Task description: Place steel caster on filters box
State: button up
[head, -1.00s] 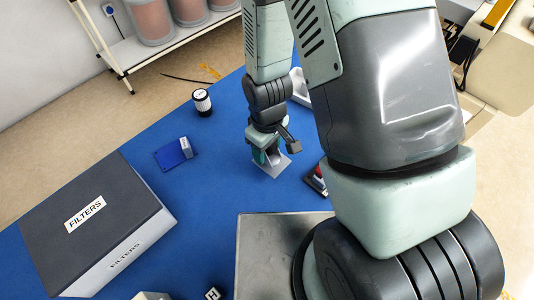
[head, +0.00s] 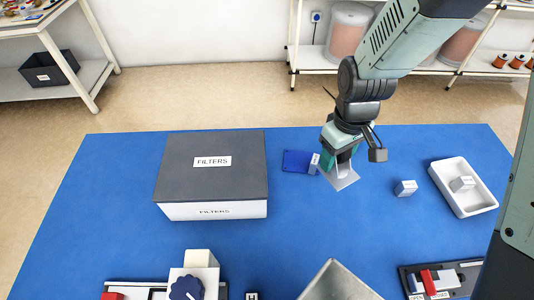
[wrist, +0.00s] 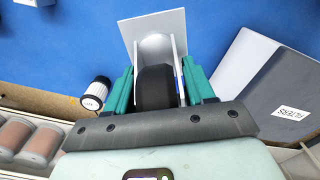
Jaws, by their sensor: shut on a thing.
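The filters box (head: 240,150) is a large dark-lidded box with white sides and FILTERS labels, left of centre on the blue table. Its corner also shows at the right of the wrist view (wrist: 240,70). My gripper (head: 341,158) is right of the box, apart from it. In the wrist view my gripper (wrist: 157,88) is shut on the steel caster. The caster's dark wheel (wrist: 155,90) sits between the green fingers and its square grey plate (wrist: 135,28) points away from my gripper. In the head view the caster's plate (head: 344,180) hangs below my fingers.
A blue plate (head: 296,158) with a grey block lies between box and gripper. A small grey block (head: 405,188) and a white tray (head: 440,172) are to the right. A black-and-white cylinder (wrist: 95,92) shows in the wrist view. The box's lid is clear.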

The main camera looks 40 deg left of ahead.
jog(key=s+a+r+n, duration=0.4)
jog(key=s+a+r, duration=0.1)
jog(key=s+a, duration=0.5)
jog(key=s+a+r+n, duration=0.45)
jog(key=s+a, duration=0.35)
jog(key=a, duration=0.4)
send_over(212, 162)
notch_tip(212, 162, down, 5)
jog(key=shift+r, duration=0.1)
jog(key=shift+f, duration=2.4)
jog(key=shift+f, duration=0.15)
jog(key=o, duration=1.5)
jog(key=shift+c, duration=0.2)
